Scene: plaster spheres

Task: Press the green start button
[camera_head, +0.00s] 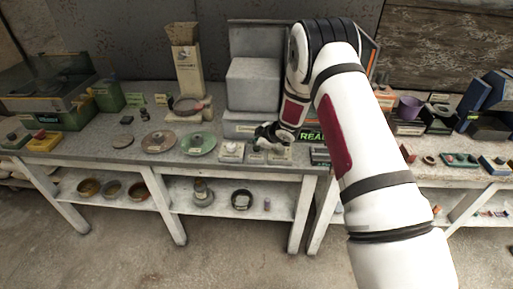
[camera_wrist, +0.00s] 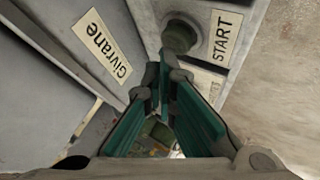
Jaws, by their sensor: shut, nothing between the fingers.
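The start button (camera_wrist: 180,36) is a round, dark grey-green knob in the wrist view, at the upper middle. It sits on a pale plate beside a label reading START (camera_wrist: 226,38). My gripper (camera_wrist: 165,66) has teal finger pads that meet at the tips, with nothing between them. In the wrist view, its tips lie just below the button; I cannot tell whether they touch it. In the head view, my gripper (camera_head: 273,136) is low over the front of the bench machine (camera_head: 253,85), and I cannot make out the button there.
A grey panel labelled Givrane (camera_wrist: 100,45) stands left of my fingers. A purple pot (camera_head: 409,107) is right of my arm.

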